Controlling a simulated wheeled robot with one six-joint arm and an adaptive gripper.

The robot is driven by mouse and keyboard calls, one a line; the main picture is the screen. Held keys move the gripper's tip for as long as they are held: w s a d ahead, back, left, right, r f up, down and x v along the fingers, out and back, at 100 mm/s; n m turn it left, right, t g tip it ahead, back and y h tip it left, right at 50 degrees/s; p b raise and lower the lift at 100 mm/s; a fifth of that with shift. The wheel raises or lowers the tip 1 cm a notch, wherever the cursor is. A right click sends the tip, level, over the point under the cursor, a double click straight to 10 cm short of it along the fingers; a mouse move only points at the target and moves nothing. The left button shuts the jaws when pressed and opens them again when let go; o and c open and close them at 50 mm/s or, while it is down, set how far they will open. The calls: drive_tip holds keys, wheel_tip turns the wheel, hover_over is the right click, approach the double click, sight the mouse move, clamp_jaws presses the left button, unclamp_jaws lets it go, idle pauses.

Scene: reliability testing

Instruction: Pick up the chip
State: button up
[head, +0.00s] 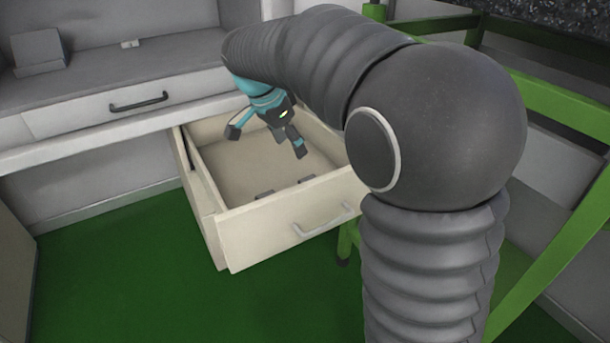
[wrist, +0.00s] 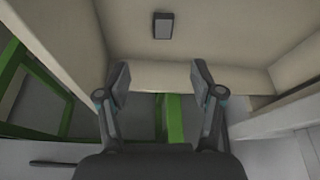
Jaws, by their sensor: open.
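Two small dark flat pieces that look like chips lie on the floor of the open drawer in the head view: a left chip (head: 265,195) and a right chip (head: 306,179). The wrist view shows one dark rectangular chip (wrist: 163,25) near the top, beyond the fingertips; I cannot tell which of the two it is. My gripper (head: 267,141) is over the back part of the drawer, tilted, with its fingers spread. In the wrist view my gripper (wrist: 160,75) is open with nothing between its fingers, apart from the chip.
The cream drawer (head: 290,232) is pulled out, with walls around the chips and a handle in front. A grey counter (head: 150,75) with a grey block (head: 38,50) is at the left. A green frame (head: 555,240) stands at the right. The green floor is clear.

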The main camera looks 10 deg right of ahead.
drive_tip(key=w, duration=0.2)
hover_over(306, 177)
drive_tip(key=s+a, duration=0.2)
drive_tip(key=a, duration=0.1)
drive_tip(key=shift+m, duration=0.4)
drive_tip(key=f, duration=0.8)
drive_tip(key=shift+d+f+b, duration=0.25)
drive_tip(key=shift+b, duration=0.05)
drive_tip(key=shift+s+d+x, duration=0.15)
drive_tip(key=shift+s+x, duration=0.05)
drive_tip(key=shift+x, duration=1.1)
drive_tip(key=shift+s+d+x, duration=0.1)
drive_tip(key=shift+s+x, duration=0.1)
drive_tip(key=shift+x, duration=1.1)
drive_tip(key=shift+r, duration=0.1)
drive_tip(key=shift+c, duration=0.3)
drive_tip(key=c, duration=1)
drive_tip(key=shift+c, duration=0.2)
